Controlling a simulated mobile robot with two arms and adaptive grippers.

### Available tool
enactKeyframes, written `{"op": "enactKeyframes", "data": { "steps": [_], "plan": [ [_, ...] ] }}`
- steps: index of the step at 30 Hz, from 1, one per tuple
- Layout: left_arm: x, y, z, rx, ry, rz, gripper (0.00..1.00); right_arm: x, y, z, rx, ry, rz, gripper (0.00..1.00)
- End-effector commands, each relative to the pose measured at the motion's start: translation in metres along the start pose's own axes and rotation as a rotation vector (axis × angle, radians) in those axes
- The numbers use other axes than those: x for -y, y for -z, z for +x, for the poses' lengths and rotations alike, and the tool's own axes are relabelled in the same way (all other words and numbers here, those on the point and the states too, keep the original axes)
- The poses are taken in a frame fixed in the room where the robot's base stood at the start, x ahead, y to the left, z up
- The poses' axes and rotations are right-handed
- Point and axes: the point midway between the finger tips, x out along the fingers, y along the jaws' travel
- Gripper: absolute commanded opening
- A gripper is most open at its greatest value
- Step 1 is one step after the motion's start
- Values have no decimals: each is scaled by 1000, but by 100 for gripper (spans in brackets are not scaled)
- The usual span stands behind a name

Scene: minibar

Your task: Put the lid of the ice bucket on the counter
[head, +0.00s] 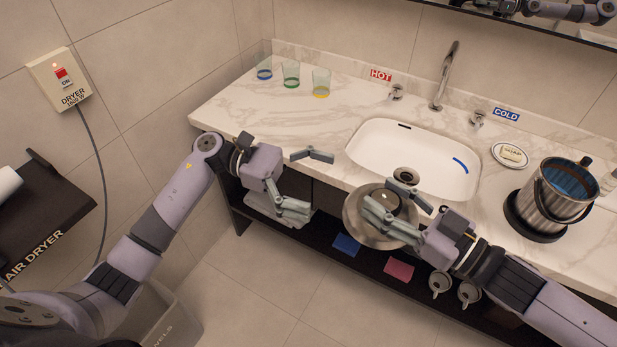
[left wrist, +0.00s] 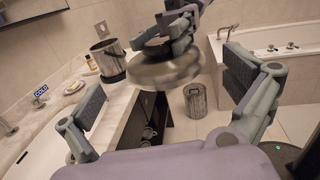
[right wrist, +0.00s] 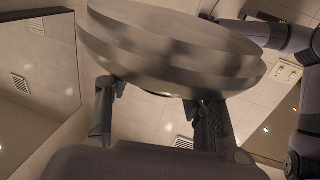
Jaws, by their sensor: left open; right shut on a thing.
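The ice bucket (head: 556,198) stands uncovered on the right part of the marble counter (head: 330,130), with blue showing inside it. Its round metal lid (head: 362,228) is held in my right gripper (head: 398,204), in front of the counter's front edge near the sink. The lid also shows in the left wrist view (left wrist: 165,72) and large in the right wrist view (right wrist: 180,50). The right fingers are around the lid's knob, which they partly hide. My left gripper (head: 310,182) is open and empty by the front edge, left of the sink.
A sink (head: 375,150) with a tap (head: 443,80) fills the middle counter. Several glasses (head: 291,75) stand at the back left, with clear marble in front. A soap dish (head: 510,155) sits beside the bucket. A dark shelf (head: 325,245) lies below.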

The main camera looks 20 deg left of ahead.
Motion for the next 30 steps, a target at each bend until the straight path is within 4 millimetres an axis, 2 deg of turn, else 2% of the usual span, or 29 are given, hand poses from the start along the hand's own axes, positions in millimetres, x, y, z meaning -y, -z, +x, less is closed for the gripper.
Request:
{"op": "enactKeyframes", "data": {
  "steps": [9, 15, 21, 29, 30],
  "plan": [
    [0, -1, 62, 6, 1, -3, 100, 0, 1, 0, -1, 0, -1, 16],
    [0, -1, 89, 5, -1, -5, 100, 0, 1, 0, -1, 0, 0, 16],
    [-1, -1, 100, 4, -3, -4, 100, 0, 1, 0, -1, 0, -1, 16],
    [-1, -1, 100, 4, -3, -5, 100, 0, 1, 0, -1, 0, 0, 16],
    [-1, -1, 100, 4, -3, -5, 97, 0, 1, 0, -1, 1, 0, 16]
  ]
}}
